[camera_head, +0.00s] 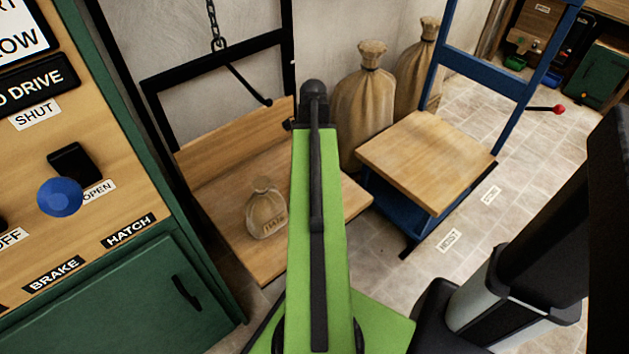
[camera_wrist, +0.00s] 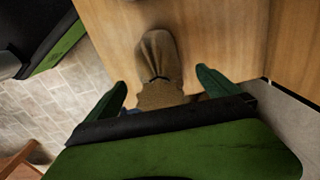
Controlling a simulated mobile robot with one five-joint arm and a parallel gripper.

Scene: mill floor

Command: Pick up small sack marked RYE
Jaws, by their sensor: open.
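In the wrist view, a small brown cloth sack (camera_wrist: 158,55) with a dark tie at its neck rests against a wooden surface. My gripper (camera_wrist: 160,82) is open, with one green finger on each side of the sack's gathered neck. No marking shows on this side, so I cannot read RYE on it. In the head view, a small pale sack (camera_head: 266,207) stands on the wooden platform (camera_head: 232,217); its lettering is too small to read surely. I cannot tell whether it is the same sack. My arm hides the gripper's fingers and part of the platform there.
Two large tied sacks (camera_head: 362,97) stand by the wall behind my arm. A blue-framed stand (camera_head: 425,160) with a wooden top is to their right. A green cabinet with a control panel (camera_head: 110,190) fills the left. Tiled floor (camera_head: 520,185) is open at right.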

